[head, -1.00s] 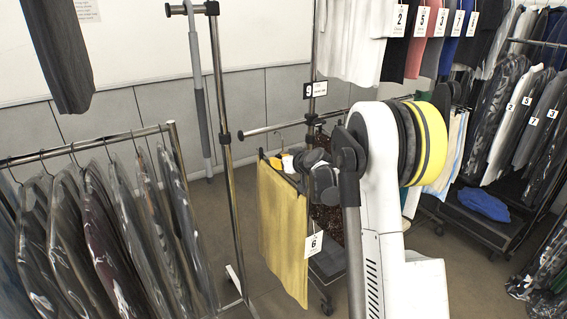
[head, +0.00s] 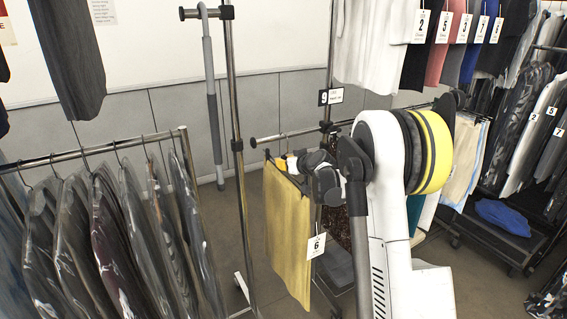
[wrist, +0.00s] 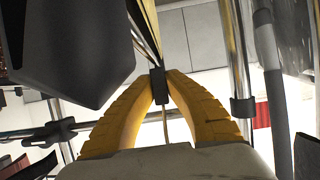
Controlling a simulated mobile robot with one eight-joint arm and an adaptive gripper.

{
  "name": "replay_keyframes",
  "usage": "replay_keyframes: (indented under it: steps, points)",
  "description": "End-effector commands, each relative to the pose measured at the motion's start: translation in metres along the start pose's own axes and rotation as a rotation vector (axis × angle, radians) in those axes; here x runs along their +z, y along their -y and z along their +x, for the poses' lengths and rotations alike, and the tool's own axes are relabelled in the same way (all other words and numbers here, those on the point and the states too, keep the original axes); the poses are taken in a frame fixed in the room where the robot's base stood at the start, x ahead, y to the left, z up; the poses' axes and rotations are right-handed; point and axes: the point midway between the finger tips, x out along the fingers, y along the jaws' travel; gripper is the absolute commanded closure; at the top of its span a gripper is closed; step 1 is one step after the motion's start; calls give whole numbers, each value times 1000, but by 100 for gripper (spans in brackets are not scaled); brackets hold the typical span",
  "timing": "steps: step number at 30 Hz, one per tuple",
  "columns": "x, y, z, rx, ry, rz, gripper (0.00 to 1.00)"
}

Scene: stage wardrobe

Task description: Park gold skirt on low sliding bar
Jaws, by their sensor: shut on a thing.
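The gold skirt (head: 286,235) hangs upright in the head view with a white tag 6 at its right edge. My gripper (head: 286,164) is at the top of the skirt, partly hidden by my arm. In the wrist view my yellow fingers (wrist: 160,84) are shut on a small dark hanger part (wrist: 157,86). A thin hook (head: 287,141) rises above the skirt and overlaps the low bar (head: 300,134); I cannot tell if it rests on the bar.
A rack of bagged garments (head: 110,225) stands at left. A vertical pole (head: 236,150) stands close left of the bar's end. Clothes racks (head: 535,110) fill the right.

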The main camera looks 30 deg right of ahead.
Motion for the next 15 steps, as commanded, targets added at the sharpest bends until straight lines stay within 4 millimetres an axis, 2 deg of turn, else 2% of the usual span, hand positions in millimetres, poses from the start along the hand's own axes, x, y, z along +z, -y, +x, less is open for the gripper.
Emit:
replay_keyframes:
  steps: [6, 15]
  points:
    - [-1, 0, 2, 0, 0, 0, 100]
    - [-7, 0, 15, -1, 0, 0, 100]
